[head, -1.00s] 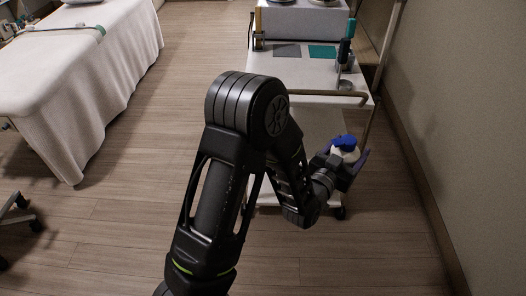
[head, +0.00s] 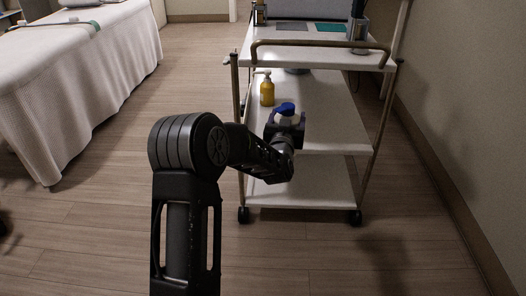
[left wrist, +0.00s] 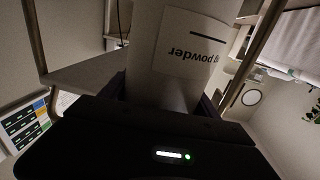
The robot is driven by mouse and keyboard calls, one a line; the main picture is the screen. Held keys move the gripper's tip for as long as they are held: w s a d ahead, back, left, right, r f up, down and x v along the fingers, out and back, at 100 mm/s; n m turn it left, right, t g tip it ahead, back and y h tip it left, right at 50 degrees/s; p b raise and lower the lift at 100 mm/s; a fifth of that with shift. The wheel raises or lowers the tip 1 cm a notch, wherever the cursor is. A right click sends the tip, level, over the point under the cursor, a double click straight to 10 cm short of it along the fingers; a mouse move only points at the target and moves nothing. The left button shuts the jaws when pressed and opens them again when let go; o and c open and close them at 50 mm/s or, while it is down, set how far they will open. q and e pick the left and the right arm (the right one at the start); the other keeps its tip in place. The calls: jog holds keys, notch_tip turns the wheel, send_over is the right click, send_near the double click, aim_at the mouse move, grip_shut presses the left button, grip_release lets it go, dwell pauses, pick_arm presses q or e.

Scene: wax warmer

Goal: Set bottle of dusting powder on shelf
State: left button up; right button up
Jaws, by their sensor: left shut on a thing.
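The bottle of dusting powder (head: 287,116) is white with a blue cap. My left gripper (head: 288,125) is shut on it, and it appears upright in the head view, in front of or just over the cart's middle shelf (head: 325,120). I cannot tell whether it touches the shelf. In the left wrist view the white bottle (left wrist: 178,45) fills the space between the fingers, its label reading "powder" upside down. My right gripper is not in view.
A yellow pump bottle (head: 267,92) stands on the middle shelf at the left. The top shelf (head: 300,38) with its brown handle rail (head: 320,43) overhangs behind. A bottom shelf (head: 300,185) lies below. The middle shelf's right part is clear. A wall runs along the right.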

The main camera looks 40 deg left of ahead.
pick_arm(q)
jog(key=a+f+n+g+y+b, duration=0.1)
jog(key=a+f+y+b, duration=0.1)
jog(key=a+f+b, duration=0.3)
jog(key=s+a+b, duration=0.1)
jog(key=a+b, duration=0.1)
jog(key=a, duration=0.2)
jog(key=shift+f+n, duration=0.2)
jog(key=shift+n, duration=0.1)
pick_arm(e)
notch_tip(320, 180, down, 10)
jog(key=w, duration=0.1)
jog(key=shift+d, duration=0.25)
pick_arm(q)
jog(key=shift+w, duration=0.15)
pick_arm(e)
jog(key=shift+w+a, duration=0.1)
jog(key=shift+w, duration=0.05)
